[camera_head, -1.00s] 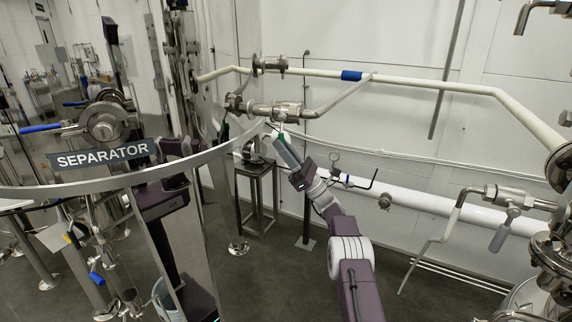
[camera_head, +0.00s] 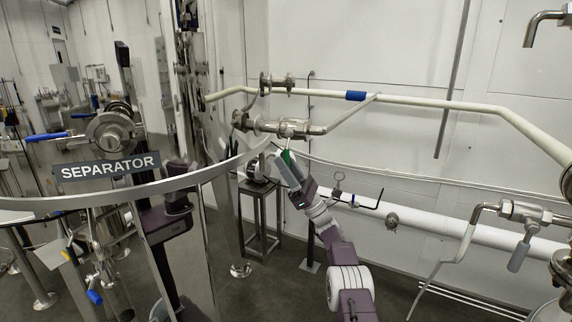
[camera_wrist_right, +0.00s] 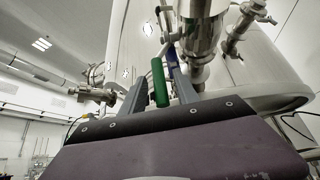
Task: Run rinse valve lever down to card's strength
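A lever with a green grip, which I take as the rinse valve lever (camera_head: 287,156), hangs below a steel valve (camera_head: 288,129) on the pipe along the wall. My right gripper (camera_head: 285,163) is at this lever, reaching up from below. In the right wrist view the green grip (camera_wrist_right: 160,83) stands between the two grey fingers of my right gripper (camera_wrist_right: 159,92), with narrow gaps showing beside it. The fingers look apart, not closed on it. My left gripper is not clearly in view. No card with readable strength shows.
A curved steel rail (camera_head: 120,190) with a SEPARATOR sign (camera_head: 107,166) crosses the left. A small steel stand (camera_head: 260,215) is behind my right gripper. A cream pipe (camera_head: 430,103) runs above, and another grey-handled valve (camera_head: 519,255) is at right. A white sheet (camera_head: 52,247) lies at left.

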